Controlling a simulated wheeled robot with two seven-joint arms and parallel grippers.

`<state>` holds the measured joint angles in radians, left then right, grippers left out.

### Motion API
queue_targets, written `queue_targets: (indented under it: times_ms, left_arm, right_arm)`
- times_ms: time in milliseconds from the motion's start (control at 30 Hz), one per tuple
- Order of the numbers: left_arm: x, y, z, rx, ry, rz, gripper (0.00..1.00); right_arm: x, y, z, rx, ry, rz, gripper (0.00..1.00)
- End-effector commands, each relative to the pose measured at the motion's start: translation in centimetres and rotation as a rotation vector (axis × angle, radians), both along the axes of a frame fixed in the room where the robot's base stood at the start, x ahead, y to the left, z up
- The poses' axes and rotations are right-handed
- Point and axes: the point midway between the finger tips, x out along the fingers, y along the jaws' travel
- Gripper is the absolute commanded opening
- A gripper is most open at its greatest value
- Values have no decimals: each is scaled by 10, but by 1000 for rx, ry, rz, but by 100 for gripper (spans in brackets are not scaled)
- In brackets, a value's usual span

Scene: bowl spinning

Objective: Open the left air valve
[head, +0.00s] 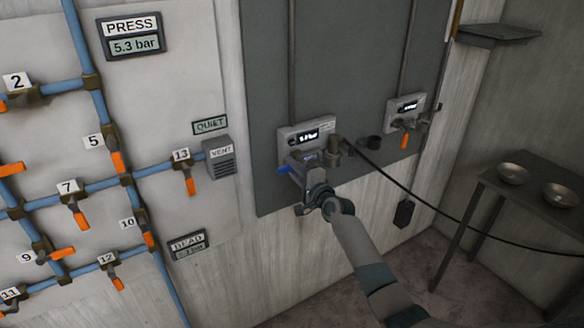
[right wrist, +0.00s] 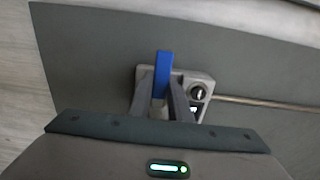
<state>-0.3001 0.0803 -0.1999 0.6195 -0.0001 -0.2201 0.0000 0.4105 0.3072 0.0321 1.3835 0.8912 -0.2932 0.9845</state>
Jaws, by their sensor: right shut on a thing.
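The left air valve is a small grey box (head: 307,135) with a lit display, mounted on the dark wall panel. Its blue handle (head: 289,169) sticks out to the left below the box. My right gripper (head: 299,166) is at this handle, in front of the box, and hides part of the valve. In the right wrist view the blue handle (right wrist: 162,72) stands between the two fingers (right wrist: 163,92), which are shut on it. The box (right wrist: 203,82) shows behind them. My left gripper is not in view.
A second valve box (head: 404,108) with an orange handle (head: 405,141) is to the right on the same panel. A black cable hangs across to the right. Two bowls (head: 513,173) (head: 559,195) sit on a side table. Pipes with orange-handled valves cover the left wall.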

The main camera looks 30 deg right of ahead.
Motion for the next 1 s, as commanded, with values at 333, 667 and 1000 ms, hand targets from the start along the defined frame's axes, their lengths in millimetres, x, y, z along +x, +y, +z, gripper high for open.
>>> queue_targets:
  times_ms: [333,667,1000]
  left_arm:
    - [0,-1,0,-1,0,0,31]
    - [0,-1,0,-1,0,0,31]
    - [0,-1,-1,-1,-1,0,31]
  right_arm:
    - [1,-1,3,10,-4,-2,0]
    - [0,0,1,7,-2,-1,36]
    - [-11,-1,0,7,-1,0,36]
